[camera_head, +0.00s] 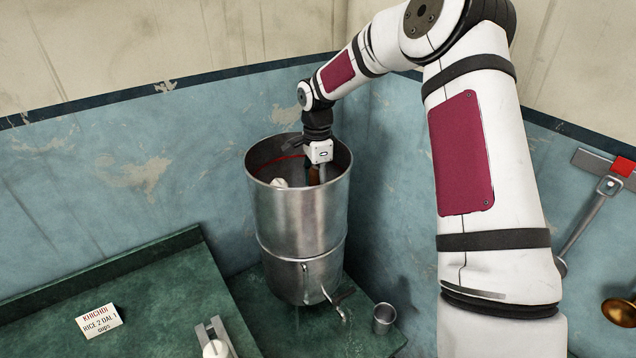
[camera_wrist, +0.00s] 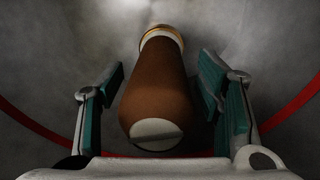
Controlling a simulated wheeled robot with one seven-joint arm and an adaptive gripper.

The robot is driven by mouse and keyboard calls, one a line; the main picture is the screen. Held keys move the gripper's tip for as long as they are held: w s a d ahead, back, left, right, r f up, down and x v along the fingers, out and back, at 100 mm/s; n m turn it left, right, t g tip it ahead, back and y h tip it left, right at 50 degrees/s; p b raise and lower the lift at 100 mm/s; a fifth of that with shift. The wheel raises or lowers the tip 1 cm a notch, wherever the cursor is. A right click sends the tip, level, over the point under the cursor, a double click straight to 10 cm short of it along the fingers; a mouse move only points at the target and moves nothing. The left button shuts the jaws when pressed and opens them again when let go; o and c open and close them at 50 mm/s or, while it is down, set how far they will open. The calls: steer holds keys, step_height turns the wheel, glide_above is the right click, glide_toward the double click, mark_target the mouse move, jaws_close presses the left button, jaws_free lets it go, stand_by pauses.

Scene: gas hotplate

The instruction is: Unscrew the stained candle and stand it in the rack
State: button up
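The stained candle (camera_wrist: 155,90) is brown with a pale, slotted round end and a tan ring at its far end. It stands inside the tall steel filter vessel (camera_head: 300,222); a sliver of it shows in the head view (camera_head: 313,175). My gripper (camera_wrist: 165,100) reaches down into the vessel, its green-padded fingers on either side of the candle. Gaps show between pads and candle, so it is open. A white rounded piece (camera_head: 279,182), perhaps another candle, is in the vessel left of my gripper. A grey fixture (camera_head: 213,338), possibly the rack, is cut off at the bottom edge.
The vessel's steel wall surrounds my gripper, with a red band inside. A tap (camera_head: 338,297) sticks out low on its front, beside a small steel cup (camera_head: 384,318). A recipe card (camera_head: 99,320) lies on the green counter. A brass utensil (camera_head: 620,312) is at right.

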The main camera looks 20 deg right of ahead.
steer(key=c, duration=0.9)
steer(key=n, duration=0.5)
steer(key=shift+n, duration=0.6)
steer(key=n, duration=0.4)
steer(key=shift+n, duration=0.9)
steer(key=n, duration=0.3)
steer(key=shift+d+n, duration=0.1)
steer(key=shift+n, duration=0.2)
